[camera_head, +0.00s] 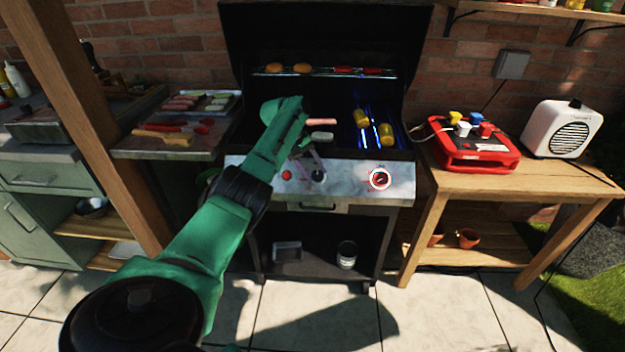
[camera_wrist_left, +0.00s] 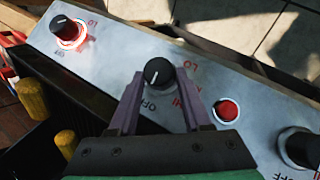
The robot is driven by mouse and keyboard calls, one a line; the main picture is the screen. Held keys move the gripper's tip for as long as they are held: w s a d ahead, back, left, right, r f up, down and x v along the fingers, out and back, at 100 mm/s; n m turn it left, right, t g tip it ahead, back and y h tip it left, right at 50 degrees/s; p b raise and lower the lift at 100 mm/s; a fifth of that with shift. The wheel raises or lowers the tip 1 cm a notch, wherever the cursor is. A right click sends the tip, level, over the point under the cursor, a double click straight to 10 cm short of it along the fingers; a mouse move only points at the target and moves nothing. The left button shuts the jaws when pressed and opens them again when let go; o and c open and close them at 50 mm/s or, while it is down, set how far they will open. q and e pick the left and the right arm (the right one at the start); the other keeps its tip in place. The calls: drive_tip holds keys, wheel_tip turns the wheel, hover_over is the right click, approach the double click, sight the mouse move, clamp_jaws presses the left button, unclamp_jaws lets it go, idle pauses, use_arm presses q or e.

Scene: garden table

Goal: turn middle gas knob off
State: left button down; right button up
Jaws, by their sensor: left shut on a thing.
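The middle gas knob (camera_head: 318,176) is black and sits on the grill's metal front panel (camera_head: 345,181). In the left wrist view the middle knob (camera_wrist_left: 158,73) shows a white mark on its face, with OFF, HI and LO lettering around it. My left gripper (camera_head: 314,168) comes from above the panel. In the left wrist view its purple fingers (camera_wrist_left: 159,84) lie one on each side of the middle knob and are shut on it. My right gripper is not in view.
A right knob (camera_head: 380,179) has a lit ring, and a red button (camera_head: 286,175) is left of the middle knob. Blue flames (camera_head: 370,127) glow under corn on the grill's right. Side tables hold a food board (camera_head: 133,151) and a red case (camera_head: 470,157).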

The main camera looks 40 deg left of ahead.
use_arm(q)
drive_tip(key=shift+d+f+m+g+b, duration=0.15)
drive_tip(key=shift+m+g+b, duration=0.25)
drive_tip(key=shift+b, duration=0.35)
drive_tip(key=c, duration=0.8)
unclamp_jaws()
drive_tip(key=o, duration=0.5)
drive_tip(key=shift+w, duration=0.1)
drive_tip(key=shift+c, duration=0.2)
